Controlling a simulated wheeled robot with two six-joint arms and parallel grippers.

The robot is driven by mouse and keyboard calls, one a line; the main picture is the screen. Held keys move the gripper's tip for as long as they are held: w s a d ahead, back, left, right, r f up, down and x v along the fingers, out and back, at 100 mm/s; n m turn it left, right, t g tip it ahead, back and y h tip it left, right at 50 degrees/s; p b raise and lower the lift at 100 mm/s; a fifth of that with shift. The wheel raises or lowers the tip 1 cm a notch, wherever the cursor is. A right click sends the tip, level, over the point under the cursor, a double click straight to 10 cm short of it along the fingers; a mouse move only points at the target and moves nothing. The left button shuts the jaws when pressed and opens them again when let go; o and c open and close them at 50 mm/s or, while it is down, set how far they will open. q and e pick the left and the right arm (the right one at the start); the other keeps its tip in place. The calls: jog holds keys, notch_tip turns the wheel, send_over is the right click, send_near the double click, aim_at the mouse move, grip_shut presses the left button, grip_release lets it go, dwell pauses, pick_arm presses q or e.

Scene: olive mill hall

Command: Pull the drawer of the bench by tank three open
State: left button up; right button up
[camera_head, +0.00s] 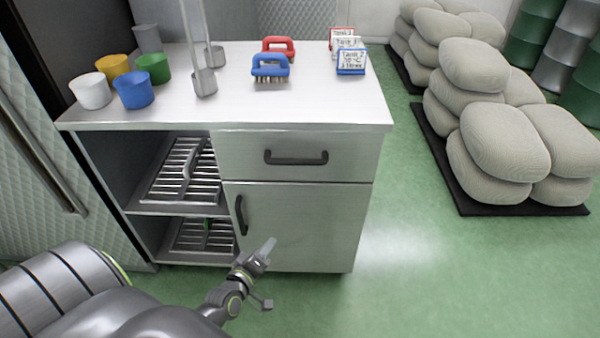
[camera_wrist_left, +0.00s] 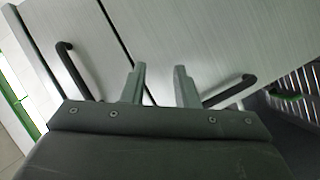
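The bench (camera_head: 300,111) is a pale metal cabinet with a white top. Its drawer (camera_head: 345,153) is at the upper right, its front flush with the body, with a dark horizontal bar handle (camera_head: 296,158). Below is a door (camera_head: 310,225) with a dark upright handle (camera_head: 240,214). My left gripper (camera_head: 267,247) is in front of the lower door, below the drawer handle and touching neither handle. In the left wrist view its two fingers (camera_wrist_left: 160,83) stand apart with nothing between them. The drawer handle (camera_wrist_left: 75,70) and door handle (camera_wrist_left: 230,92) lie either side of them. My right gripper is not in view.
Open shelves with metal racks (camera_head: 185,170) are left of the drawer. Several coloured cups (camera_head: 153,68), red and blue brushes (camera_head: 271,70) and tank cards (camera_head: 351,62) stand on top. Stacked sacks (camera_head: 505,140) are at right.

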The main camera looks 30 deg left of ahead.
aim_at(296, 161)
pick_arm(q)
notch_tip(296, 161, up, 13)
jog(key=w+n+t+y+b, duration=0.1)
jog(key=w+n+t+b, duration=0.1)
jog(key=n+t, duration=0.25)
jog(key=shift+n, duration=0.35)
jog(key=p+x, duration=0.1)
jog(key=x, duration=0.7)
jog(key=p+x, duration=0.1)
jog(key=x, duration=0.8)
jog(key=shift+w+d+r, duration=0.2)
grip_shut()
